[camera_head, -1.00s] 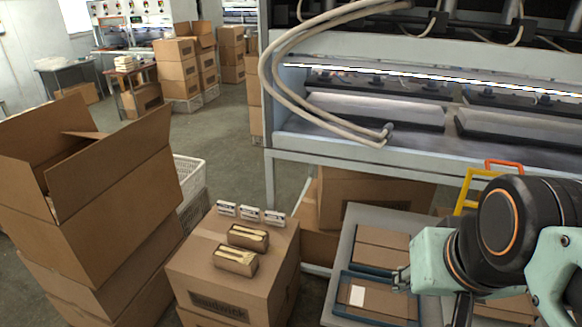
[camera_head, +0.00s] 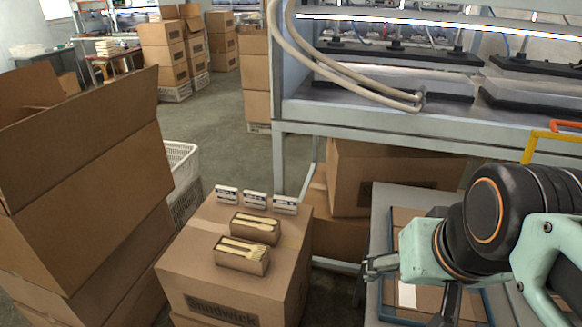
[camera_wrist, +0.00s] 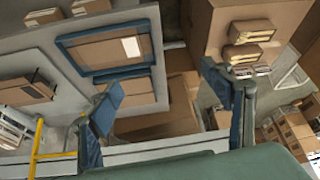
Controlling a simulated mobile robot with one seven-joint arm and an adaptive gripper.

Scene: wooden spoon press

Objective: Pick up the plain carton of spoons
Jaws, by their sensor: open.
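Two small open brown cartons of pale wooden cutlery sit on a large box (camera_head: 180,277) left of my gripper. The rear carton (camera_head: 257,234) shows spoon-like pieces; the front carton (camera_head: 240,264) seems to hold forks. Both also show at the upper right of the wrist view, as one carton (camera_wrist: 252,30) and another (camera_wrist: 243,54). Neither shows a white label. A flat closed carton with a white label (camera_wrist: 131,48) lies in a blue tray (camera_wrist: 62,45) on the grey table. My gripper (camera_head: 372,268) is open and empty, over the table's left side, apart from all cartons.
Three small white packs (camera_head: 255,199) stand behind the cutlery cartons. A tall open box stack (camera_head: 85,190) stands at left beside a white crate (camera_head: 182,165). The press bench (camera_head: 390,122) spans the back right. Open floor (camera_head: 235,130) lies beyond the box.

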